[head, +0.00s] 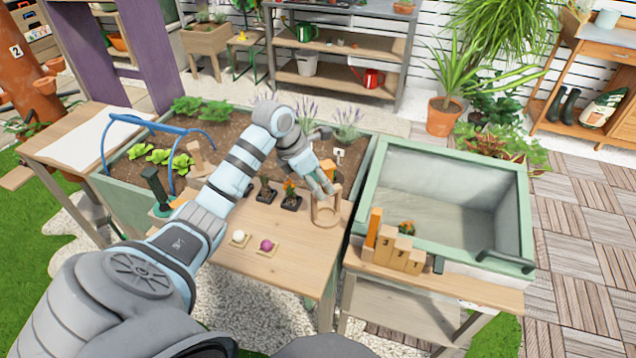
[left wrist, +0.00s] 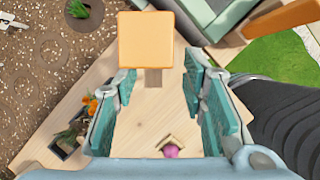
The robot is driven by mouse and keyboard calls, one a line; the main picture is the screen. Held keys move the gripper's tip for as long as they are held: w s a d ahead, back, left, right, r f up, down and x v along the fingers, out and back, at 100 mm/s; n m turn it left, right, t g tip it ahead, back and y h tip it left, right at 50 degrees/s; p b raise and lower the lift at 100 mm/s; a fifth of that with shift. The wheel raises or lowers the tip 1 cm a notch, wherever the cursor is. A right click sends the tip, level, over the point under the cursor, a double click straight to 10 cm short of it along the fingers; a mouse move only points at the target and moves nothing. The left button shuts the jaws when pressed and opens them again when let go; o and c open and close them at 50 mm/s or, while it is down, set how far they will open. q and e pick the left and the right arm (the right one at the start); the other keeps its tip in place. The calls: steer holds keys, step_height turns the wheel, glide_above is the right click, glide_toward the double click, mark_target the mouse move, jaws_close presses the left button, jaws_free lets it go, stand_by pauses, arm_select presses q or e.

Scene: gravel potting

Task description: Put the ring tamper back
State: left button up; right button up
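A pale wooden ring-like piece (head: 327,212) with an upright part stands near the right edge of the wooden table; I take it for the ring tamper or its holder, but cannot tell which. My left gripper (head: 328,188) is just above and behind it. An orange block (head: 328,167) shows behind the fingers. In the left wrist view the fingers (left wrist: 158,72) are apart with nothing gripped, and the square orange top (left wrist: 146,40) lies just beyond the tips, with a wooden part below it. My right gripper is in neither view.
Small potted plants (head: 291,203) stand left of the gripper. A white ball (head: 238,237) and a pink ball (head: 266,245) sit on small holders in front. Numbered wooden blocks (head: 400,250) stand on the ledge before the green-rimmed basin (head: 450,160). The table's front right is clear.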

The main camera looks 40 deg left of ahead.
arm_select(q)
steer(key=v, duration=0.4)
steer(key=shift+w+a+r, duration=0.15)
steer(key=shift+w, duration=0.2)
steer(key=d+v, duration=0.1)
steer(key=v, duration=0.5)
steer(key=shift+s+a+r+p, duration=0.3)
steer(key=shift+s+a+p, duration=0.05)
steer(key=shift+s+a, duration=0.1)
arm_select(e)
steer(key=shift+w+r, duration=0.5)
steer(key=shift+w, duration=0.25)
